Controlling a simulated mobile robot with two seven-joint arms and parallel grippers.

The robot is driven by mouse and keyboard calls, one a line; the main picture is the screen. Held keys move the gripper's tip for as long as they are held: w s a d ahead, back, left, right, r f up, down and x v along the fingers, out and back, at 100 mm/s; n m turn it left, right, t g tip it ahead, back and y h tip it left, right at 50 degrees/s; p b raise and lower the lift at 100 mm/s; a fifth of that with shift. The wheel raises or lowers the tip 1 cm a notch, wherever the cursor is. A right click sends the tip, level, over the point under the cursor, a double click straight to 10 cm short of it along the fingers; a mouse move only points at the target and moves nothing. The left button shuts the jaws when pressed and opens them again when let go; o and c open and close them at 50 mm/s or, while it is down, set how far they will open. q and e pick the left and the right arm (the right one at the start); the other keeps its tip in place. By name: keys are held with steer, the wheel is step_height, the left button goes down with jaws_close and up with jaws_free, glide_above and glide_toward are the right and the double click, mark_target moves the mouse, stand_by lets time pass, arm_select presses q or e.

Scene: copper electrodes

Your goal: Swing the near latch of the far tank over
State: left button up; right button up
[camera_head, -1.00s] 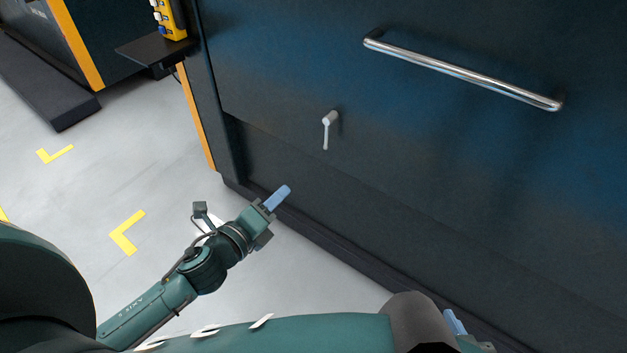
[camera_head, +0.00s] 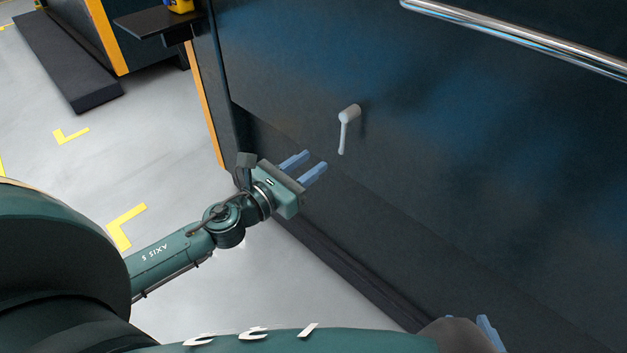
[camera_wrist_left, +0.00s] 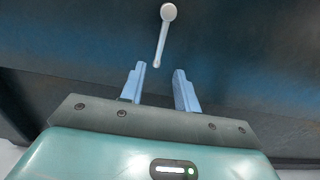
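The latch (camera_head: 346,128) is a small pale grey lever on the dark front of the tank (camera_head: 290,60), its arm hanging down from a round pivot. My left gripper (camera_head: 308,164) is open and empty, its two blue fingers apart, just below and to the left of the latch. In the left wrist view the latch (camera_wrist_left: 165,33) hangs ahead of the open fingers (camera_wrist_left: 158,85), its lower tip near the gap between them but apart from them. My right gripper (camera_head: 485,333) shows only in part at the bottom edge, partly hidden by my arm.
A long chrome handle (camera_head: 520,38) runs across the tank front at the upper right. A dark shelf (camera_head: 155,24) with a yellow device (camera_head: 180,5) juts out at the upper left.

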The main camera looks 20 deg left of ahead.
mark_target(340, 146)
arm_select(q)
steer(key=shift+f+p+x, duration=0.15)
steer(key=shift+f+x, duration=0.05)
steer(key=shift+x, duration=1.2)
steer(key=shift+f+p+x, duration=0.15)
steer(key=shift+p+x, duration=0.05)
steer(key=shift+x, duration=1.2)
steer(key=shift+f+p+x, duration=0.15)
steer(key=shift+f+x, duration=0.05)
steer(key=shift+x, duration=1.2)
steer(key=shift+w, duration=0.25)
steer(key=shift+c, duration=0.2)
jaws_close()
